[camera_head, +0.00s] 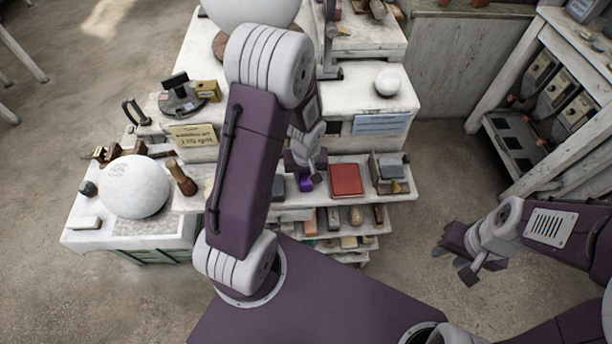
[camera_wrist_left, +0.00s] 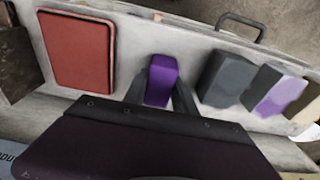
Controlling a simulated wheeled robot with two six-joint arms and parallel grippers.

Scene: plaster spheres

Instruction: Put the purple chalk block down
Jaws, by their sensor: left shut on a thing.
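The purple chalk block (camera_head: 306,185) is between the fingers of my left gripper (camera_head: 309,174), over the top shelf (camera_head: 330,201) of the stepped stand. In the left wrist view the block (camera_wrist_left: 162,77) sits between the two dark fingers (camera_wrist_left: 160,92), which are shut on it. A strip of pale shelf shows around it. I cannot tell whether its underside touches the shelf. My right gripper (camera_head: 455,264) is open and empty over the floor at the right.
A red pad (camera_head: 346,180) lies just right of the block, and a grey box (camera_head: 390,172) beyond it. Grey (camera_wrist_left: 228,76) and lavender (camera_wrist_left: 277,93) blocks lie on the block's other side. Lower shelves hold several small blocks. A white sphere (camera_head: 135,187) stands at left.

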